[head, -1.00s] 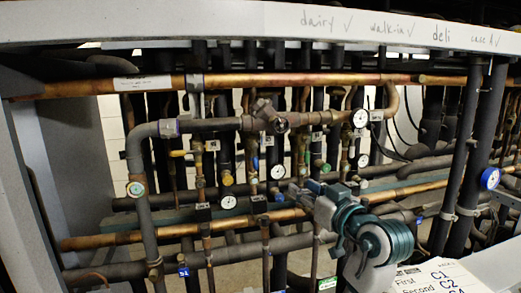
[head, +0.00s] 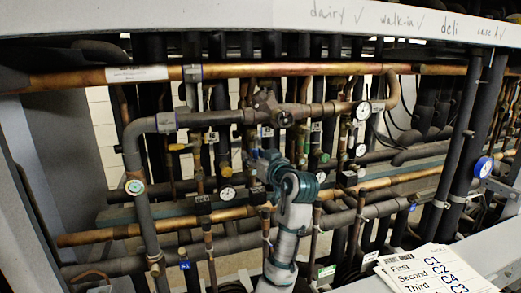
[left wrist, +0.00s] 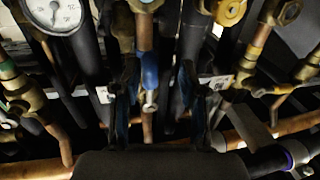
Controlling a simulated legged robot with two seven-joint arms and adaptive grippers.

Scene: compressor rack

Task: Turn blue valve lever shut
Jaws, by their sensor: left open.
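The blue valve lever (left wrist: 150,72) hangs down from a brass valve (left wrist: 145,22) on a copper pipe in the left wrist view. My left gripper (left wrist: 157,95) is open, with one finger on each side of the lever and visible gaps between. In the head view my left gripper (head: 262,168) is up among the middle pipes and covers the lever there. My right gripper is in neither view.
Crowded pipes and gauges surround the gripper. A gauge (left wrist: 52,12) and a yellow knob (left wrist: 230,11) flank the lever. A long copper pipe (head: 130,231) crosses low.

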